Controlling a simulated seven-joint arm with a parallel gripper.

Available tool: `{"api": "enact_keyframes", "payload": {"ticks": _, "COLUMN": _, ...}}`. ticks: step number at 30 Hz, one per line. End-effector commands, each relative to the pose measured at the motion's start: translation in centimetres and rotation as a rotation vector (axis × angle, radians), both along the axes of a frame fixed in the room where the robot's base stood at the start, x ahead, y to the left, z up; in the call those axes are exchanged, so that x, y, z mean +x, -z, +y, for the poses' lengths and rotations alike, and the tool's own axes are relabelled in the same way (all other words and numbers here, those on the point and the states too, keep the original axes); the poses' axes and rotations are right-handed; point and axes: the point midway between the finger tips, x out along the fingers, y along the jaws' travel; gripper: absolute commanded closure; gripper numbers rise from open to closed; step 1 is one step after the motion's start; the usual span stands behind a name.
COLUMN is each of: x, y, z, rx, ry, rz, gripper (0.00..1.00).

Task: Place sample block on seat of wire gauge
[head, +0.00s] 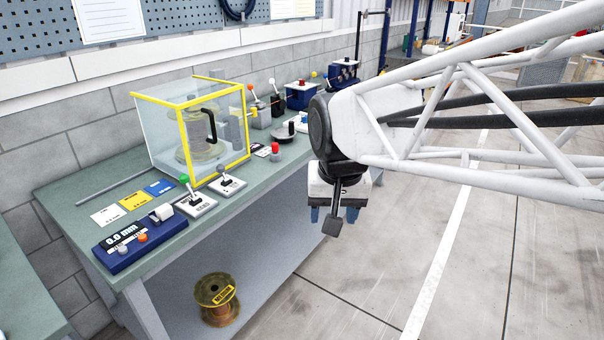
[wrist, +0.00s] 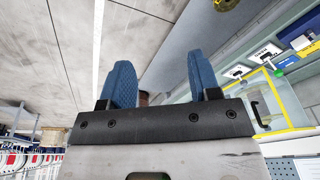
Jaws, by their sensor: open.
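My gripper (head: 333,214) hangs in the air in front of the bench's long edge, its two blue fingers pointing down and apart. In the wrist view the gripper (wrist: 161,85) is open, with nothing held between its fingers. The gripper is well away from both.
A yellow-edged clear case (head: 248,125) with a black handle encloses a spool. Two lever switches (head: 195,204) (head: 228,183), cards (head: 135,201) and a red-topped button (head: 276,152) stand nearby. Control boxes (head: 301,95) line the back. A wire spool (head: 216,298) sits below the bench.

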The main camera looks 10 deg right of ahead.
Motion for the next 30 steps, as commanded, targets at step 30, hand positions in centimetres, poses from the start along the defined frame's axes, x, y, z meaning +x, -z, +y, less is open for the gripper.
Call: {"api": "enact_keyframes", "payload": {"ticks": 30, "x": -10.8, "y": 4.1, "z": -4.3, "rx": -0.054, "ry": -0.145, "rz": -0.045, "gripper": 0.43}}
